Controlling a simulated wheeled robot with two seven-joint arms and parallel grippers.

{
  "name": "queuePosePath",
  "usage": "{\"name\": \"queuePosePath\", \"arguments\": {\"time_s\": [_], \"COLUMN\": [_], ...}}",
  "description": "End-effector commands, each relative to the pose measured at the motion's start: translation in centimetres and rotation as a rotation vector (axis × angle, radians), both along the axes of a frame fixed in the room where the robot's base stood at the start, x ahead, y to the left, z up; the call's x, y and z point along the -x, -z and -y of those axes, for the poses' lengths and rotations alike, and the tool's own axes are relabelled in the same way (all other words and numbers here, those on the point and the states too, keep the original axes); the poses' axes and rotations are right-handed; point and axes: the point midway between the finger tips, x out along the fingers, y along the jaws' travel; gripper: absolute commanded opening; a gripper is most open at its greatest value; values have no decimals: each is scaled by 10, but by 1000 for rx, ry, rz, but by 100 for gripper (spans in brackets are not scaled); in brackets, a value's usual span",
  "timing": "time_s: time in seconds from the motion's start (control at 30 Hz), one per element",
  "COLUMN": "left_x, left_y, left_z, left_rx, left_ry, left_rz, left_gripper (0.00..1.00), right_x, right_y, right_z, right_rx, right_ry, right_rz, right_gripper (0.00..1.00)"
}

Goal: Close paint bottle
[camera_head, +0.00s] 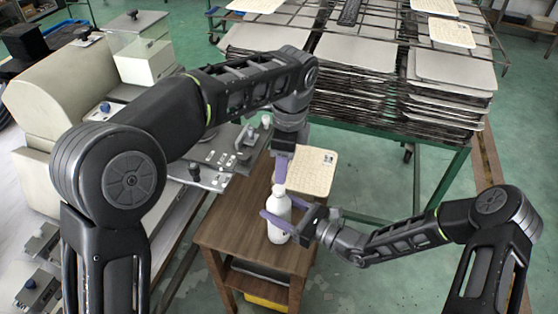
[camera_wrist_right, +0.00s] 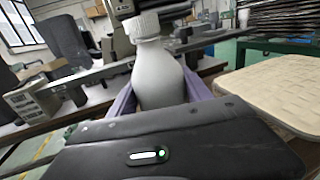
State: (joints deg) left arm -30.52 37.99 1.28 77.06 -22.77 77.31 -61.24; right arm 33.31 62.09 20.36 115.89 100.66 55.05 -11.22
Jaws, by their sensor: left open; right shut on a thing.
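A white paint bottle (camera_head: 279,222) stands upright on the small wooden table, with a ribbed white cap (camera_wrist_right: 145,25) at its neck in the right wrist view. I cannot tell whether the cap is seated. My right gripper (camera_head: 277,222) comes from the right, its purple fingers shut on the bottle's body; they also show on both sides of the bottle (camera_wrist_right: 160,80) in the right wrist view. My left gripper (camera_head: 281,174) points down just above the bottle's top, open. Its fingers overlap each other in the head view, so the gap to the cap is unclear.
The wooden table (camera_head: 225,238) has free room left of the bottle. A beige patterned panel (camera_head: 314,172) lies behind the bottle. A rack with stacked trays (camera_head: 355,92) stands at the back, and a bench with a beige machine (camera_head: 60,95) at the left.

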Motion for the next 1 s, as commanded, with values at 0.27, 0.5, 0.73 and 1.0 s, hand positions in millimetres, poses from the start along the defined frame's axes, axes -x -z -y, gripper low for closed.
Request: {"name": "queuePosePath", "arguments": {"time_s": [0.27,0.5,0.73,1.0], "left_x": [-4,-6,-4,-4], "left_y": [-3,-2,-2,-2], "left_z": [-8,-14,-9,-9], "left_rx": [43,70,80,78], "left_ry": [-776,-1449,-1962,-2208], "left_rz": [36,46,45,56], "left_gripper": [45,45,45,45], "right_x": [0,0,0,0], "right_y": [0,0,0,0], "right_z": [0,0,0,0], "right_rx": [0,-1,-1,-1], "right_ry": [0,-1,-1,-1], "right_rz": [0,1,1,1], "right_gripper": [0,0,0,0]}}
